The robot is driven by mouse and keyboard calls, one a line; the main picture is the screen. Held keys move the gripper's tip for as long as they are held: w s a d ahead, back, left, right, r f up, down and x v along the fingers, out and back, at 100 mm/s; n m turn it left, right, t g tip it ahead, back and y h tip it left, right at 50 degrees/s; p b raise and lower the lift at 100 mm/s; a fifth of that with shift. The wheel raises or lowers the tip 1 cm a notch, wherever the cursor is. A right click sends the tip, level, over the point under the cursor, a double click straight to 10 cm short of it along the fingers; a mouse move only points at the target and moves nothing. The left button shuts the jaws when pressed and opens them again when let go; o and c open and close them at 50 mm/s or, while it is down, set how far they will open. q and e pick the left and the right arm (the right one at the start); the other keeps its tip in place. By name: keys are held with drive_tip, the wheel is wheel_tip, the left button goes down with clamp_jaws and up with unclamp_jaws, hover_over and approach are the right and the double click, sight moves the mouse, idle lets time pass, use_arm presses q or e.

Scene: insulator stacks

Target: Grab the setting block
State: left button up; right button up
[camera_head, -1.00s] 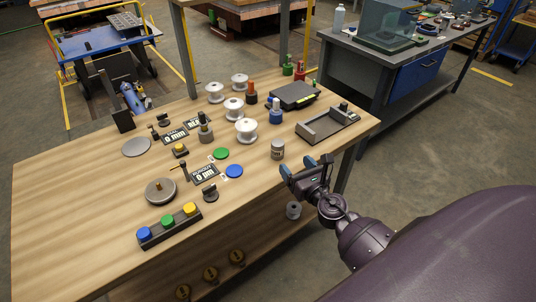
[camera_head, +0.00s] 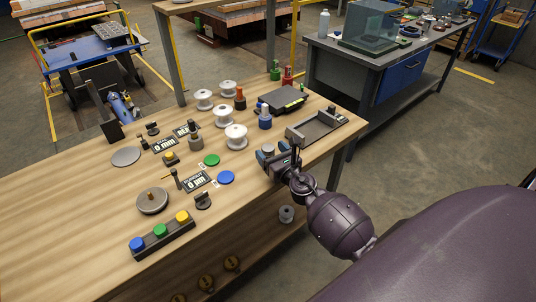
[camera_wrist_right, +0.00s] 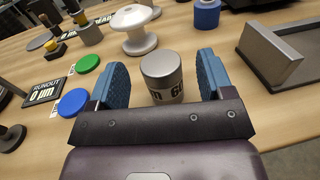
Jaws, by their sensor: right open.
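The setting block appears to be the grey metal cylinder with a dark printed band (camera_wrist_right: 162,76). It stands upright on the wooden table between the two blue finger pads of my right gripper (camera_wrist_right: 162,68), with visible gaps at its sides. In the head view my right gripper (camera_head: 278,158) is open at the table's right front edge and its fingers partly hide the cylinder (camera_head: 268,149). My left gripper is not in view.
A grey channel-shaped fixture (camera_head: 316,127) lies right of the gripper. The table's front left (camera_head: 60,225) is bare.

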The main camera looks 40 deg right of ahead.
drive_tip(key=shift+w+d, duration=0.15)
drive_tip(key=shift+w, duration=1.05)
drive_tip(key=shift+c, duration=0.2)
drive_tip(key=c, duration=1.3)
